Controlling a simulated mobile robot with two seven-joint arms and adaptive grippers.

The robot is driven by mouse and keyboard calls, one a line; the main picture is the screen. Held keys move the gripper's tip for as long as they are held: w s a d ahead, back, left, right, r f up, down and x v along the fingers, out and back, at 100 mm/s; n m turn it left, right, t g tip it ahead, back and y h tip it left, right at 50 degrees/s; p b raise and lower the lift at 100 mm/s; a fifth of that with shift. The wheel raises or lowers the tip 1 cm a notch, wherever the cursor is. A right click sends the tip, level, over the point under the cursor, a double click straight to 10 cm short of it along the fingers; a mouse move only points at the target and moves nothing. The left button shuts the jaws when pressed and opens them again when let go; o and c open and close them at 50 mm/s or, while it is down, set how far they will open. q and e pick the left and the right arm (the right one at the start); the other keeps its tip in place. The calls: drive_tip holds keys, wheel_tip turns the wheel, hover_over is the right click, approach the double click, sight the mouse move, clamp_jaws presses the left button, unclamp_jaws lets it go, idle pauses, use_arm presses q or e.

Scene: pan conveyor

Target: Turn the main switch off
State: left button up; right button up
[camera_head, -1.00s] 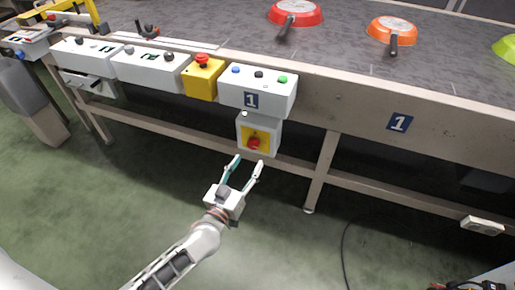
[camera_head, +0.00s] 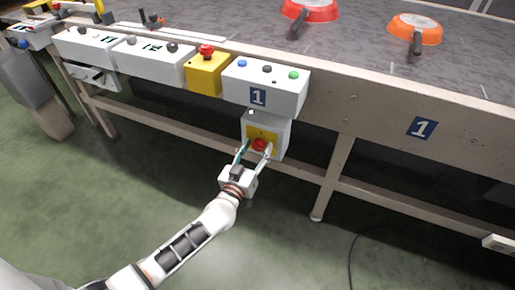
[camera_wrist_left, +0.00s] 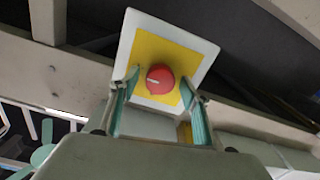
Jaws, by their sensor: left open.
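The main switch is a red round knob (camera_head: 259,144) on a yellow plate (camera_head: 267,135) on a small white box (camera_head: 281,134) under the conveyor's front edge. In the left wrist view the red knob (camera_wrist_left: 160,79) shows a pale mark on its left side, and the yellow plate (camera_wrist_left: 150,50) surrounds it. My left gripper (camera_head: 254,151) is open, its fingers at the front of the switch box. In the wrist view its fingertips (camera_wrist_left: 159,85) stand to the left and right of the knob. Whether they touch it I cannot tell. My right gripper is not in view.
A white button box (camera_head: 282,92) with blue, black and green buttons sits directly above the switch. A yellow emergency-stop box (camera_head: 208,74) is to its left. Red (camera_head: 311,10) and orange (camera_head: 415,30) pans lie on the conveyor belt (camera_head: 370,45). A support leg (camera_head: 331,180) stands to the right.

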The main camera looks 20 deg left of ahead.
use_arm(q)
drive_tip(key=c, duration=1.1)
